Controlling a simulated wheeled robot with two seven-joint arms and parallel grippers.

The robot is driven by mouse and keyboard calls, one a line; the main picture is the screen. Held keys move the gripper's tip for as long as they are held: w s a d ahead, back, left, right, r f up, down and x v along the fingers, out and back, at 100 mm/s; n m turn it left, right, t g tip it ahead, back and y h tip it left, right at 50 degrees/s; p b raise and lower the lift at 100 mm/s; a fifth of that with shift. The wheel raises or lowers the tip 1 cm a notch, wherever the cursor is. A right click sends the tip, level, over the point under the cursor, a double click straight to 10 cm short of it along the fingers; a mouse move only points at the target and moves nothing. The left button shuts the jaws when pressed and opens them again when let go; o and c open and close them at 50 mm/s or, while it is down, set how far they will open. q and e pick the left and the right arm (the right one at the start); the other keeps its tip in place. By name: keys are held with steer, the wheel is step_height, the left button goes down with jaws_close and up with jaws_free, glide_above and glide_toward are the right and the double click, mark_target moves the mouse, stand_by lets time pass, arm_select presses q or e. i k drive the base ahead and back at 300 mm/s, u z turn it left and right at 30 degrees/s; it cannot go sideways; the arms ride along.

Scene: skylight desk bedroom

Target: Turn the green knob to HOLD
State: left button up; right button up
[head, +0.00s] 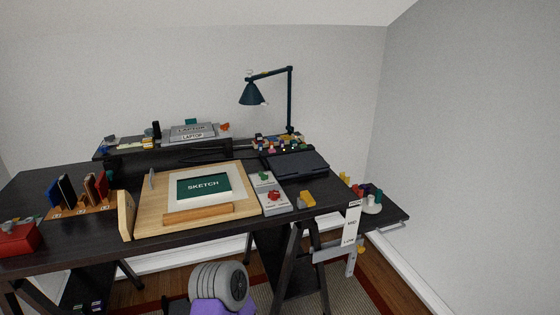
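In the head view, a green knob (264,175) sits at the far end of a narrow light grey panel on the desk, right of the sketch board. A red knob (274,195) sits nearer on the same panel (276,209). The panel's markings, including any HOLD label, are too small to read, so I cannot tell where the green knob points. Neither of my grippers is in view.
The wooden board (154,211) with the sketch lies left of the panel. A dark flat device (300,164) lies behind and right of it. A yellow-orange block (307,199) is to the right. A lamp (289,100) stands behind. A grey-and-purple object (218,286) is below the desk's front edge.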

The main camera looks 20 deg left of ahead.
mark_target(264, 176)
steer(key=u, duration=0.65)
steer(key=i, duration=1)
steer(key=u, duration=0.95)
